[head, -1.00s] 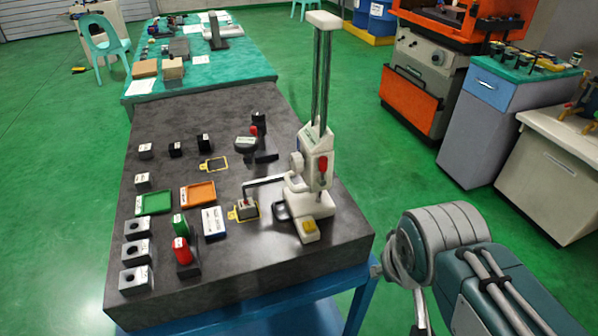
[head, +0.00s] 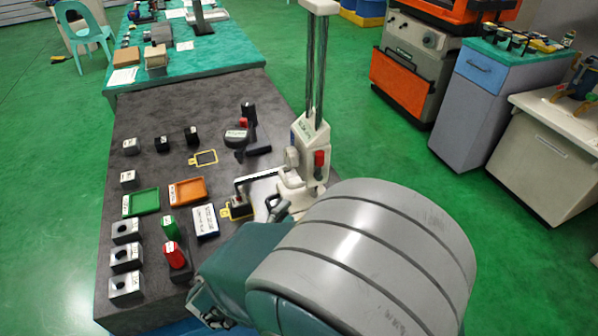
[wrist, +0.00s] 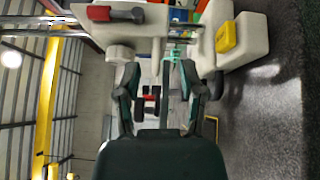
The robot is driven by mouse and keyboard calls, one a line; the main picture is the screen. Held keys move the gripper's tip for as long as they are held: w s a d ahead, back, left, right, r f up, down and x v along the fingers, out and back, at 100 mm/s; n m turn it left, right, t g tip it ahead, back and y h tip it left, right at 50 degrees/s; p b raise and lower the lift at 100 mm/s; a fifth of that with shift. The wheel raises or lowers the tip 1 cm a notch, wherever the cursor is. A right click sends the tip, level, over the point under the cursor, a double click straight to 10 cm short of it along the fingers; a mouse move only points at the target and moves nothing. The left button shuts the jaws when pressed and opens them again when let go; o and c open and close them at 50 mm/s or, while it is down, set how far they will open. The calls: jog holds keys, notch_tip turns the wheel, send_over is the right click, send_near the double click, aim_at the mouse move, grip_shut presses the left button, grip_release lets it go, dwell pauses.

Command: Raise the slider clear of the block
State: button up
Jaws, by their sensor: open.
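The slider (head: 309,150) is the white carriage with a red knob on the upright posts of a height gauge.
The dark stone table (head: 120,205) carries a green tray (head: 141,202), an orange tray (head: 187,191), a white labelled box (head: 205,221), red and green cylinders and several bored blocks to the left.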

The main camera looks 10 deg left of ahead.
aim_at(284, 177)
jog(key=a, duration=0.1)
jog(key=a+n+t+y, duration=0.1)
jog(key=a, duration=0.1)
jog(key=s+a+f+t+y, duration=0.1)
jog(key=shift+a+n, duration=0.15)
jog(key=shift+n, duration=0.25)
jog(key=shift+w+a+y, duration=0.1)
jog(key=shift+y, duration=0.3)
jog(key=x, duration=1)
jog(key=shift+w, duration=0.3)
